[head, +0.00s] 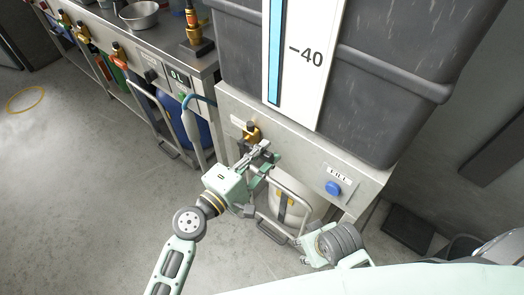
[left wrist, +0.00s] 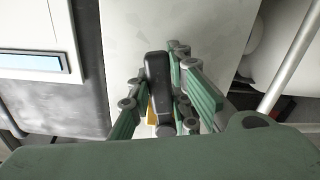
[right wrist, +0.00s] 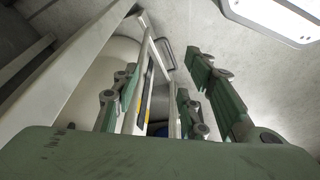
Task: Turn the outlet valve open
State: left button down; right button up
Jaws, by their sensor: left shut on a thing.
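The outlet valve is a brass body (head: 251,131) on the pale front panel under the large grey tank. In the left wrist view its dark lever (left wrist: 157,80) points up the picture, with a bit of brass (left wrist: 152,112) below it. My left gripper (head: 264,157) is at the valve, its fingers closed on the lever from both sides. The gripper hides part of the valve in the head view. My right gripper (right wrist: 160,90) is open and empty, low in front of the stand, with its fingers apart.
A blue FILL button (head: 333,188) is right of the valve. A white container (head: 290,200) in a metal frame stands below. A bench with more valves (head: 118,52) is at left. The floor at left is mostly clear.

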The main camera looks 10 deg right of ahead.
pick_arm(q)
jog(key=n+p, duration=0.1)
jog(key=r+n+p, duration=0.1)
jog(key=r+n, duration=0.1)
jog(key=n, duration=0.1)
jog(key=shift+w+a+r+p, duration=0.15)
jog(key=shift+w+a+p, duration=0.15)
jog(key=shift+w+p, duration=0.1)
jog(key=shift+n, duration=0.4)
pick_arm(e)
jog(key=s+f, duration=0.3)
jog(key=f, duration=0.8)
jog(key=shift+s+d+f+g, duration=0.2)
jog(key=shift+s+f+g, duration=0.15)
jog(key=shift+f+g, duration=0.05)
pick_arm(q)
jog(key=c, duration=1.6)
grip_release()
jog(key=shift+a, duration=0.15)
jog(key=v, duration=1.1)
jog(key=shift+s+a, duration=0.3)
jog(key=shift+c, duration=0.3)
